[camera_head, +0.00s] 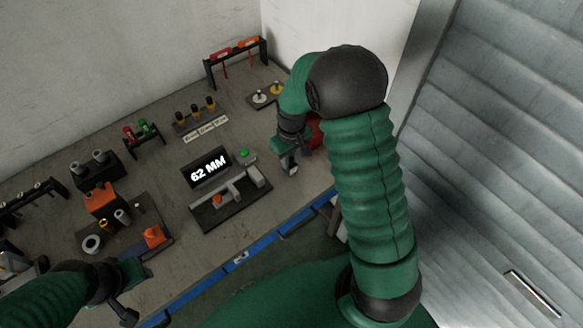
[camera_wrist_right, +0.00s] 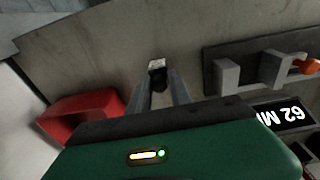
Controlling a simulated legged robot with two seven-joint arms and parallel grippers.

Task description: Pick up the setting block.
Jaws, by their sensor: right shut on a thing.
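The setting block (camera_wrist_right: 157,66) shows in the right wrist view as a small block with a pale top and a dark side, between the fingertips. My right gripper (camera_head: 289,168) is shut on it, over the bench to the right of the 62 MM display; the fingers also show in the right wrist view (camera_wrist_right: 158,86). In the head view the block is too small to tell from the fingers. I cannot tell whether it touches the bench. My left gripper (camera_head: 128,312) is at the lower left near the bench's front edge; its jaws are unclear.
The measuring fixture (camera_head: 232,203) with the 62 MM display (camera_head: 207,170) stands left of my right gripper. A red bin (camera_wrist_right: 82,112) is on its other side. Racks of tools (camera_head: 236,62) line the back.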

